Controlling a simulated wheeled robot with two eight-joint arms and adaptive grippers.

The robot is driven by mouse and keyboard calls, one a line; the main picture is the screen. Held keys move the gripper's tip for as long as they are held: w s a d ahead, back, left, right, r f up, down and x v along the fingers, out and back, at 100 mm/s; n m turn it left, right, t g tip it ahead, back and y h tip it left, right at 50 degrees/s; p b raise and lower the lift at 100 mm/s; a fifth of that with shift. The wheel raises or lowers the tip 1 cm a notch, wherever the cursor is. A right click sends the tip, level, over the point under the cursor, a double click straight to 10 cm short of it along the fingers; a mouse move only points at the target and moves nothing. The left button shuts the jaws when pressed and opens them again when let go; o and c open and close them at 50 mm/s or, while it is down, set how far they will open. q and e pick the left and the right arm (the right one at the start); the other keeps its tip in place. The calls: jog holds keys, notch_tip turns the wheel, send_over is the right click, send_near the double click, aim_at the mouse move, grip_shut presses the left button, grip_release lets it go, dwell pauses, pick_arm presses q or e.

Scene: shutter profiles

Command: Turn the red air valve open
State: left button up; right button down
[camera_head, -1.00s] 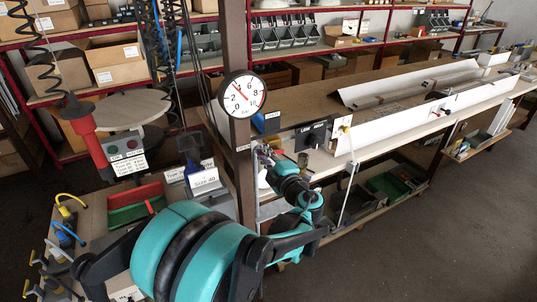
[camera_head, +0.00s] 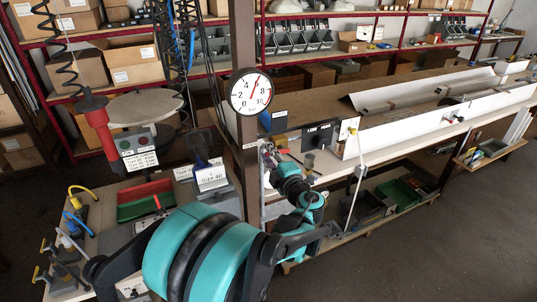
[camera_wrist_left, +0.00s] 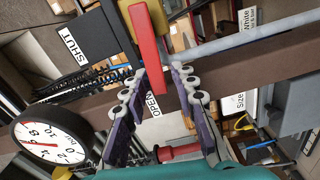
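The red valve lever (camera_wrist_left: 150,45) runs down from a yellow body (camera_wrist_left: 125,8) in the left wrist view, its free end close to the OPEN label (camera_wrist_left: 152,104). The SHUT label (camera_wrist_left: 75,40) is off to the left. My left gripper (camera_wrist_left: 160,78) is open, its purple fingers on either side of the lever's end with small gaps visible. In the head view my left gripper (camera_head: 268,155) is small beside the post, and a bit of red shows there. The round pressure gauge (camera_head: 250,92) on the post has its red needle pointing up and right. My right gripper is out of view.
The brown post (camera_head: 246,165) stands close beside my left gripper. A long workbench (camera_head: 325,165) with white profiles extends right. A cart with a red and green bin (camera_head: 145,200) and a hanging red tool (camera_head: 97,120) are left.

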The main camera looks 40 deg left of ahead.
pick_arm(q)
jog(key=v, duration=1.2)
